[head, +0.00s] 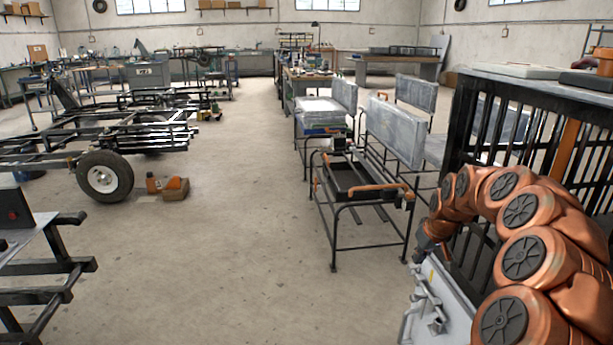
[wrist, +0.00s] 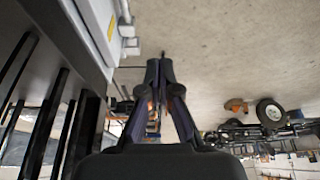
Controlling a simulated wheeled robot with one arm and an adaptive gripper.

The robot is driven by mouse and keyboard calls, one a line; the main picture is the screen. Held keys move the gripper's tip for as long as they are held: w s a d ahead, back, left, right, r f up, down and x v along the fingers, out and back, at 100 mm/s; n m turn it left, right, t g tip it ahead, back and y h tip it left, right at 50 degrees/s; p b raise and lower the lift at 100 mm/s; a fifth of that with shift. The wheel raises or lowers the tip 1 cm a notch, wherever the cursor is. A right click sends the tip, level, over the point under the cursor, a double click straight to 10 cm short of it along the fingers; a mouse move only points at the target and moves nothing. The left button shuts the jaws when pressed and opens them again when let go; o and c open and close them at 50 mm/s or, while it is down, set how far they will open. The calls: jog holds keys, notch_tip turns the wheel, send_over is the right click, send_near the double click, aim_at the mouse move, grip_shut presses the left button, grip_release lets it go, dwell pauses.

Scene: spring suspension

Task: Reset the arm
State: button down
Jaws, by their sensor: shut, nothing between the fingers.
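My gripper (wrist: 159,66) shows in the middle of the wrist view, with its dark fingers together and nothing between them. It points over bare concrete floor (wrist: 210,45) and touches nothing that I can see. My copper-coloured arm is folded up at the right of the head view, beside a black barred frame (head: 465,125). In the head view I cannot make out my fingers; they are hidden by or lost against the arm.
Bars (wrist: 30,60) and a grey box (wrist: 95,25) are close on the wrist view's left. A black trolley (head: 345,190) stands ahead. A wheeled chassis (head: 105,178) and an orange item (head: 165,186) are left. The middle floor (head: 235,240) is clear.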

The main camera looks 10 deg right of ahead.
jog(key=s+a+r+n+g+y+p, duration=0.1)
jog(key=s+a+r+n+g+p, duration=0.1)
jog(key=s+a+r+p, duration=1.3)
jog(key=s+a+r+m+g+p, duration=0.1)
jog(key=s+a+r+p, duration=0.1)
jog(key=s+r, duration=0.3)
jog(key=s+a+r+g+p, duration=0.1)
jog(key=s+a+r+p, duration=0.2)
jog(key=s, duration=1.1)
jog(key=s+a+r+m+g+h+p, duration=0.1)
jog(key=s+a+r+p, duration=0.2)
jog(key=s+r+p, duration=0.3)
jog(key=s+r, duration=0.2)
jog(key=s, duration=0.1)
jog(key=shift+s+m+g, duration=0.15)
jog(key=shift+m+g, duration=0.15)
jog(key=shift+g, duration=0.1)
